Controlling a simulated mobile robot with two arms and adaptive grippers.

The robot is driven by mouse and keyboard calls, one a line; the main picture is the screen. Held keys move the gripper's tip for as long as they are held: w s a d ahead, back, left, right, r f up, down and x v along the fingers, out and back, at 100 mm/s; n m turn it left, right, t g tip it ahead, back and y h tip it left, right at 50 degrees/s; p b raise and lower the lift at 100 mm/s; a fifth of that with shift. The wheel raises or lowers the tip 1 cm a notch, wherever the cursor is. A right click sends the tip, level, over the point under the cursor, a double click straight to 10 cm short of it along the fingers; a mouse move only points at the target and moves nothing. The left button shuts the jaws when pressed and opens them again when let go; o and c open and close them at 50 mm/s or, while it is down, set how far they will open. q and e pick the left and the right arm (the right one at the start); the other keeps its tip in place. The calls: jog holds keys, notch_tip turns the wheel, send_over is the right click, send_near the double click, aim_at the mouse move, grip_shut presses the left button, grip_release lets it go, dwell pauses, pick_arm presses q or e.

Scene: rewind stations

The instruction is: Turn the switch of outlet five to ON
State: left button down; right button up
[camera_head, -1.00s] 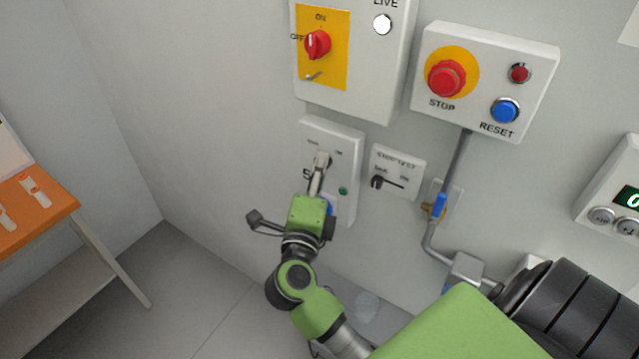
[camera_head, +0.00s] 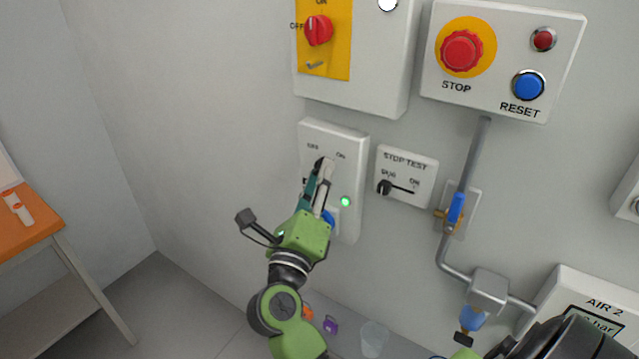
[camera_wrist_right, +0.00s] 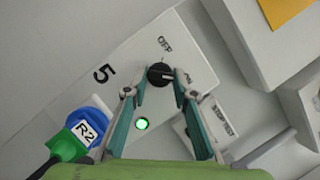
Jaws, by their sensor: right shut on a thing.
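The outlet five panel (camera_head: 350,150) is a white box on the wall with OFF and ON marks. In the right wrist view, its black round switch (camera_wrist_right: 160,75) lies between the fingertips of my right gripper (camera_wrist_right: 158,88), which is shut on it. The white mark on the switch points toward ON. A green lamp (camera_wrist_right: 142,124) on the panel is lit; it also glows in the head view (camera_head: 345,202). In the head view my right gripper (camera_head: 322,172) covers most of the switch. My left gripper is not in view.
A blue and green plug labelled R2 (camera_wrist_right: 84,130) sits beside the switch. A STOP TEST plate (camera_head: 408,172), a pipe with a blue valve (camera_head: 456,208) and a stop/reset box (camera_head: 500,60) are to the right. A yellow switch plate (camera_head: 335,50) is above. An orange table (camera_head: 35,225) stands left.

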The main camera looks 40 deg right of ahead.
jog(key=shift+f, duration=0.15)
jog(key=o, duration=1.1)
jog(key=shift+c, duration=0.2)
